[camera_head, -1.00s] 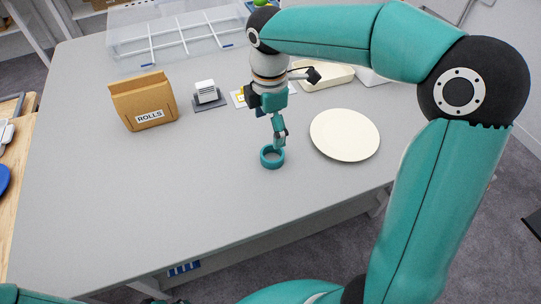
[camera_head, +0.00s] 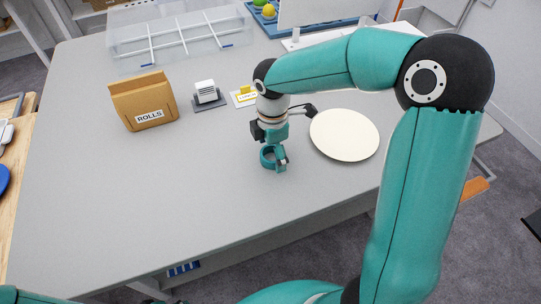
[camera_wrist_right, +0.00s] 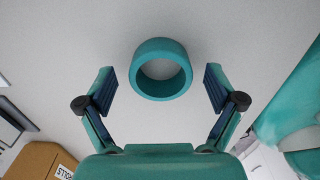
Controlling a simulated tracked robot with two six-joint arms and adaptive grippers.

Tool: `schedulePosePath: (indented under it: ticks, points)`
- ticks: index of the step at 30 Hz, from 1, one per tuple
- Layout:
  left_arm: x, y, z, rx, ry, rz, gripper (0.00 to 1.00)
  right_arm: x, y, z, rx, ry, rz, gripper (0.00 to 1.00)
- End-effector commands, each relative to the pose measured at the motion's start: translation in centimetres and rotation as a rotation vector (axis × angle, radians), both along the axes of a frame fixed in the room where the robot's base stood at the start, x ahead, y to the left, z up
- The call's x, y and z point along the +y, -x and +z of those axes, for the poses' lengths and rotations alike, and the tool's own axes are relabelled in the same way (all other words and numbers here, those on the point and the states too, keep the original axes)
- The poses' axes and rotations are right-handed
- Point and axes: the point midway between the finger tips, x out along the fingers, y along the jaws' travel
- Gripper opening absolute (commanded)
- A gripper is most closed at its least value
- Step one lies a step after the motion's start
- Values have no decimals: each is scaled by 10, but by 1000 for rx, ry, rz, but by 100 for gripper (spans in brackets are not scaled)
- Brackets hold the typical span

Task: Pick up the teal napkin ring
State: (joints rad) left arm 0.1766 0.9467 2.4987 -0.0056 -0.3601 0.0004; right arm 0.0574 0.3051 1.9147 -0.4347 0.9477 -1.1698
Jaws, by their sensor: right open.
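The teal napkin ring (camera_head: 265,157) lies on the grey table, near the middle of the head view and partly hidden by my right gripper (camera_head: 277,163). In the right wrist view the ring (camera_wrist_right: 160,47) shows whole, its opening facing the camera. My right gripper (camera_wrist_right: 160,88) is open, with one finger on each side of the ring in that view and a visible gap to each. The fingers point down at the table and look close to the ring's height. My left gripper is not in view.
A cream plate (camera_head: 344,135) lies just right of the right gripper. A cardboard ROLLS box (camera_head: 143,101) stands to the left, with a small grey-and-white stand (camera_head: 207,94) behind. A clear divided tray (camera_head: 180,38) is at the back. The table's front left is clear.

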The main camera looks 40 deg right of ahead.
Motion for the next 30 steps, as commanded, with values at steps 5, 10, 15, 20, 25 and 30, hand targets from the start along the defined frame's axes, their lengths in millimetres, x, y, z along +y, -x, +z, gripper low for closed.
schedulePosePath:
  ticks: [5,10,15,20,25,30]
  points:
    - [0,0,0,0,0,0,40,0,0,0,0,0,0,74]
    - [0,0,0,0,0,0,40,0,0,1,0,0,0,46]
    - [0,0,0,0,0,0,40,0,0,1,0,0,0,39]
    - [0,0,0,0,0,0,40,0,0,1,0,0,0,39]
    - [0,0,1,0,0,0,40,1,-1,8,-3,0,0,39]
    - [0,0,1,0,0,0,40,1,-1,26,-4,1,0,39]
